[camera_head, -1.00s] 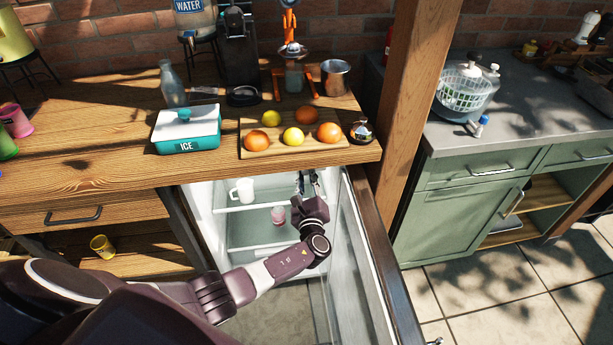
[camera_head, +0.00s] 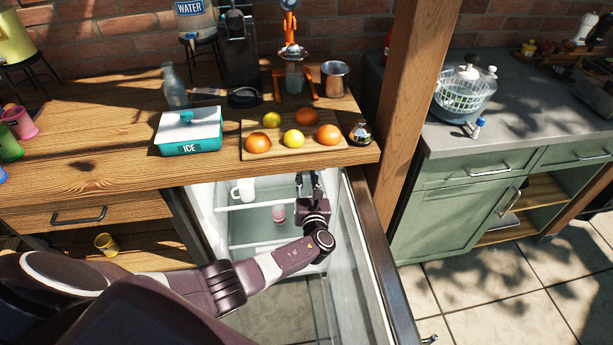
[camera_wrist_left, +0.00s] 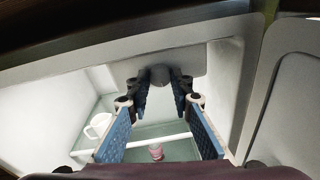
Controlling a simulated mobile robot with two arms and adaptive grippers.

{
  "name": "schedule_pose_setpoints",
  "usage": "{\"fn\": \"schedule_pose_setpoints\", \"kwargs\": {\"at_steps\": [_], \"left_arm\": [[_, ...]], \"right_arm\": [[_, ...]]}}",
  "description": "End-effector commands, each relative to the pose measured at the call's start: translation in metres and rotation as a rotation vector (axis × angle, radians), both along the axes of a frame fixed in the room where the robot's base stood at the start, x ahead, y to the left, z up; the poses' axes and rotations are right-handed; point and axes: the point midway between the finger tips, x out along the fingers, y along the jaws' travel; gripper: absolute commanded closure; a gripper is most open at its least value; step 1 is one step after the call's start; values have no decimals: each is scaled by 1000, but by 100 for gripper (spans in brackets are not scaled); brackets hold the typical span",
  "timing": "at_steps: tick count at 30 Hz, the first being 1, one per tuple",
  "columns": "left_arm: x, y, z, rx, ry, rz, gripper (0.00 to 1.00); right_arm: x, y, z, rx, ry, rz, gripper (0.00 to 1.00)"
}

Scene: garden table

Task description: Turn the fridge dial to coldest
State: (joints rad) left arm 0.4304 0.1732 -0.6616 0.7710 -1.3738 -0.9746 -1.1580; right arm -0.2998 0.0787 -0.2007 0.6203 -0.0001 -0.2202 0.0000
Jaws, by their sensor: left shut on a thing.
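The fridge stands open under the wooden counter, and its white inner wall (camera_head: 203,205) shows in the head view. In the left wrist view the dial (camera_wrist_left: 160,74) is a dark grey round knob high on the fridge's inner wall (camera_wrist_left: 110,55). My left gripper (camera_head: 306,180) reaches into the upper part of the fridge. In the left wrist view the blue-padded fingers of this gripper (camera_wrist_left: 160,92) stand on either side of the dial, shut on it. Any mark on the dial is too small to read. My right gripper is not in view.
The open fridge door (camera_head: 378,265) stands close to the right of my left arm. The counter edge (camera_head: 270,166) lies just above the arm.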

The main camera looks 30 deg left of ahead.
Motion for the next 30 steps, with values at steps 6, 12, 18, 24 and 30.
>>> {"fn": "schedule_pose_setpoints", "kwargs": {"at_steps": [6, 12, 18, 24, 30], "left_arm": [[-1, 0, -1, 16, 15, 1, 100], [-1, 0, -2, 16, 15, 0, 100], [-1, 0, -2, 15, 15, 0, 72], [0, 0, -1, 15, 13, 0, 72], [-5, -4, 0, 15, 12, -1, 72]], "right_arm": [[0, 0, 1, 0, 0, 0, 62], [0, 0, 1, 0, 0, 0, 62], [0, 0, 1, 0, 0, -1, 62], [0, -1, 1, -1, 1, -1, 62], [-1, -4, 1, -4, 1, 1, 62]]}}
